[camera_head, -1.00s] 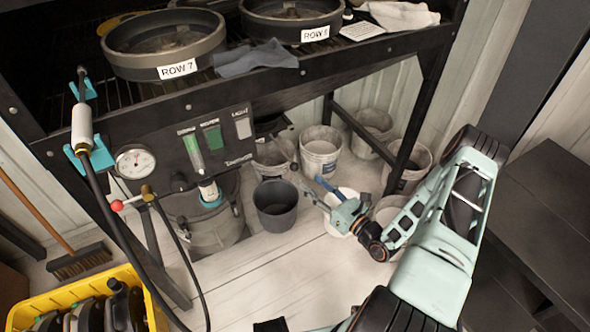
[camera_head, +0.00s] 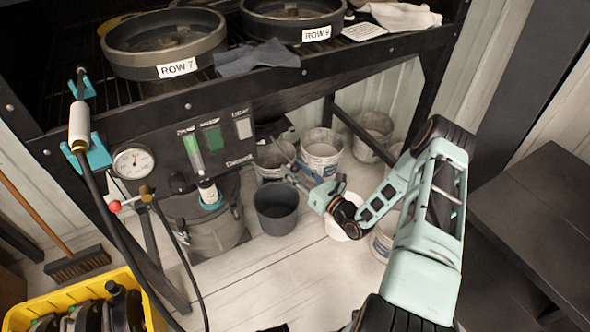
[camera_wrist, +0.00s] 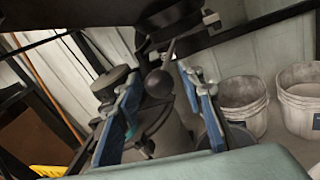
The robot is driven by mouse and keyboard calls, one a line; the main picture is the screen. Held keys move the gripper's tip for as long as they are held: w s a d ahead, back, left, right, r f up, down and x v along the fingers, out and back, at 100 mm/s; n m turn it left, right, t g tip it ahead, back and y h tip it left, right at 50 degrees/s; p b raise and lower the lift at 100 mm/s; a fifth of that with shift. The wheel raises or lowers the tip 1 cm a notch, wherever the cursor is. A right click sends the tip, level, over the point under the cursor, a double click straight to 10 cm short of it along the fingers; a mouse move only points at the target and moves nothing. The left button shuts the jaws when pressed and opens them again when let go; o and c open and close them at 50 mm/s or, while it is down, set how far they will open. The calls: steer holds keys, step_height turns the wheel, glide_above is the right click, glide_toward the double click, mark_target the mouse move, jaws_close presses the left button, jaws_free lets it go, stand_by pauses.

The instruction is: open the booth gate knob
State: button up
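In the wrist view a dark grey ball knob (camera_wrist: 158,83) on a thin rod hangs below a dark housing (camera_wrist: 165,25). It shows between and beyond the blue-padded fingers of my gripper (camera_wrist: 168,100), which are spread apart with nothing held. I cannot tell for sure that this is the booth gate knob. In the head view my gripper (camera_head: 290,166) is below the bench, right of the panel, above the dark bucket. The ball knob cannot be made out clearly there.
A red-knobbed valve (camera_head: 116,206) and gauge (camera_head: 133,161) sit at the bench's left. A dark bucket (camera_head: 276,210) and several pale buckets (camera_head: 321,152) stand on the floor. A bench leg (camera_head: 430,85) rises right of my gripper. A yellow crate (camera_head: 62,297) is front left.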

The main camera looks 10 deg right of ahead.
jaws_close()
steer(key=shift+s, duration=0.1)
steer(key=s+a+p+v, duration=0.1)
steer(key=a+p+v, duration=0.1)
steer(key=v, duration=1)
steer(key=shift+s, duration=0.15)
steer(key=shift+o, duration=1.2)
jaws_free()
steer(key=shift+r, duration=0.1)
